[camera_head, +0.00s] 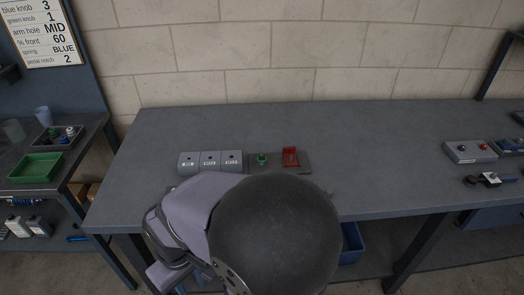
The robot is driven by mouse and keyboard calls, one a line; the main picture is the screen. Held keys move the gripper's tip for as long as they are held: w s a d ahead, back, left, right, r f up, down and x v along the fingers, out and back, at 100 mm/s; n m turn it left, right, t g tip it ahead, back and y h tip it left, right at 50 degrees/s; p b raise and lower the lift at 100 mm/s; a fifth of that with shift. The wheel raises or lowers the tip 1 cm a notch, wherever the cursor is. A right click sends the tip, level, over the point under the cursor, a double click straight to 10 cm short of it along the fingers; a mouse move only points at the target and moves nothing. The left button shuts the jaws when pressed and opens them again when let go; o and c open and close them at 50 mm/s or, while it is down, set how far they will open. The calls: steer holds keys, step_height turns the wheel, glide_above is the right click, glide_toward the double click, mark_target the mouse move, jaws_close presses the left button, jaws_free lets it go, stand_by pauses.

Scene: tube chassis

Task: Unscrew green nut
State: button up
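A small green nut (262,158) sits on a dark grey plate (307,169) on the workbench, near its front middle. It appears to be on a short post, but it is too small to see any thread. A red bracket-like part (290,156) stands on the same plate, just right of the nut. Parts of my own arm fill the lower middle of the view, in front of the plate. I cannot make out my gripper's fingers.
Three grey labelled blocks (210,161) stand left of the plate. The workbench (400,140) is clear behind and right of it. Control boxes (470,151) lie at the far right. A green tray (36,167) and a bin of small parts (58,137) are on the left table.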

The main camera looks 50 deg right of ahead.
steer(key=w+d+r+m+p, duration=0.4)
steer(key=w+d+r+p, duration=0.65)
steer(key=w+d, duration=0.55)
step_height(320, 180, up, 2)
steer(key=m+p, duration=0.5)
steer(key=p, duration=0.5)
glide_above(262, 157)
steer(key=shift+w+d+r, duration=0.1)
steer(key=shift+w+d, duration=0.15)
steer(key=shift+w, duration=0.1)
steer(key=shift+d, duration=0.15)
steer(key=shift+f, duration=0.25)
steer(key=shift+f+b, duration=2.25)
steer(key=shift+f, duration=1.05)
